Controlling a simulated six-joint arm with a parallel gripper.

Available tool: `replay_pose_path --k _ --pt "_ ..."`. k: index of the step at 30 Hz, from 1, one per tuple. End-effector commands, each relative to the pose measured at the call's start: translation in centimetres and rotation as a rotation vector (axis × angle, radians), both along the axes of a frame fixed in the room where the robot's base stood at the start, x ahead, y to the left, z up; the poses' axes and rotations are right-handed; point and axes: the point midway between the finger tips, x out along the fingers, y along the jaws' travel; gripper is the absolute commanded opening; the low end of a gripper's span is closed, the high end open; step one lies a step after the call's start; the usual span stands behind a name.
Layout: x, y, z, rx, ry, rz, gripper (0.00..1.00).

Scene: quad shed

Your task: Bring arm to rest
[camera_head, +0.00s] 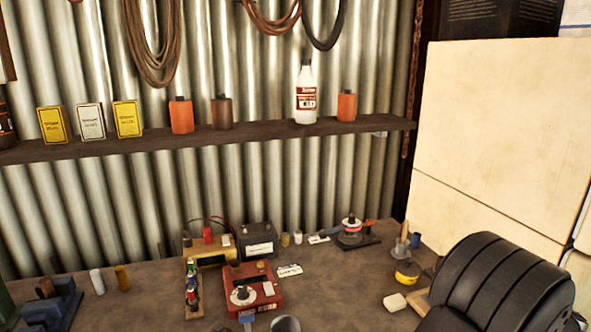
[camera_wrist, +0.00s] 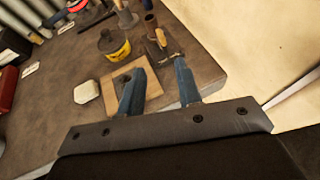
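My gripper (camera_wrist: 155,73) shows in the wrist view, with its two blue fingers spread apart and no object seen held between them. It points down at the corner of the bench top (camera_wrist: 50,125). A light wooden board (camera_wrist: 152,88) lies below, partly hidden by the fingers. A small dark plate with a wooden-looking piece (camera_wrist: 162,42) is just beyond the fingertips. I cannot tell the exact gap between fingertips and board. In the head view I cannot make out the gripper's fingers.
A yellow tin (camera_wrist: 113,45) and a white block (camera_wrist: 87,92) sit left of the fingers. A red device (camera_head: 262,293), a black battery (camera_head: 257,240) and a blue vise-like tool (camera_head: 52,305) stand on the bench. A shelf (camera_head: 200,140) runs behind. A cream cabinet (camera_head: 500,130) stands right.

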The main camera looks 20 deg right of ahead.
Motion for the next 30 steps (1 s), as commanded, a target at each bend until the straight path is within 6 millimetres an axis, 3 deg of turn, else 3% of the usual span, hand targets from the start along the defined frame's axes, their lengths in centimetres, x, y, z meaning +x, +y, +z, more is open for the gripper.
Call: replay_pose_path --k 2,8,11,30 --pt "-1.5 0.4 0.7 -0.002 0.001 -0.003 0.32" --pt "-1.3 0.4 4.8 -0.004 -0.001 0.001 0.32" --pt "-0.1 0.6 5.3 -0.052 0.06 0.067 0.32" --pt "5.3 1.1 2.8 -0.372 0.434 0.489 0.32"
